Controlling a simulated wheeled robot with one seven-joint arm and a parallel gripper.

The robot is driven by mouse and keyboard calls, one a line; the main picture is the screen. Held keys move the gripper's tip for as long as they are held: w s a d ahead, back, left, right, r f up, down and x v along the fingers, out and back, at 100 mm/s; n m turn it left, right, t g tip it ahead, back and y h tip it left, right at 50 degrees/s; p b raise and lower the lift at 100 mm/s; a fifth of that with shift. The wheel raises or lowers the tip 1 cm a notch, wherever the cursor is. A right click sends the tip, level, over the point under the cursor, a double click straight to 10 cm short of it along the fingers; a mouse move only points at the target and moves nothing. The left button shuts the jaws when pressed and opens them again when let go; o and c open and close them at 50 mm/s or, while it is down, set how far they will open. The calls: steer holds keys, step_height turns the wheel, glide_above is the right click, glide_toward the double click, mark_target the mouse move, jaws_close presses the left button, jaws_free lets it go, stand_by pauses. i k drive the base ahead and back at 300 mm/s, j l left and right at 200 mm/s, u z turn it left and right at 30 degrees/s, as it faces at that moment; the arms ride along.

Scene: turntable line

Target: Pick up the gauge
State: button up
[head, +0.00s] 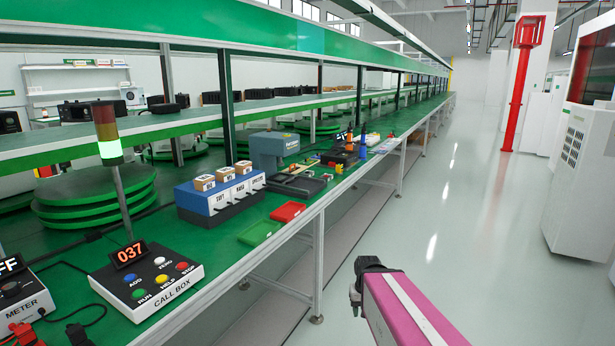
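I cannot make out a gauge for certain. Several small items lie on the green bench (205,262) past the grey-blue press (268,152), too small to tell apart. A box marked METER (28,296) sits at the near left edge, partly cut off. My gripper (356,298) is dark, at the end of my pink arm, over the aisle floor to the right of the bench. It is apart from everything on the bench. Its fingers are small and seen from behind, so their opening is unclear.
A call box (148,278) with coloured buttons and a signal tower (110,150) stand at the near left. A blue bin unit (215,203), a green tray (260,233) and a red tray (288,212) sit along the bench. The aisle floor (465,215) is clear.

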mark_target(340, 167)
steer(key=i+l+u, duration=0.1)
steer(key=i+l, duration=0.15)
steer(key=i+l+u, duration=0.1)
steer(key=l, duration=0.3)
steer(key=i+l+u, duration=0.1)
steer(key=i+l, duration=0.25)
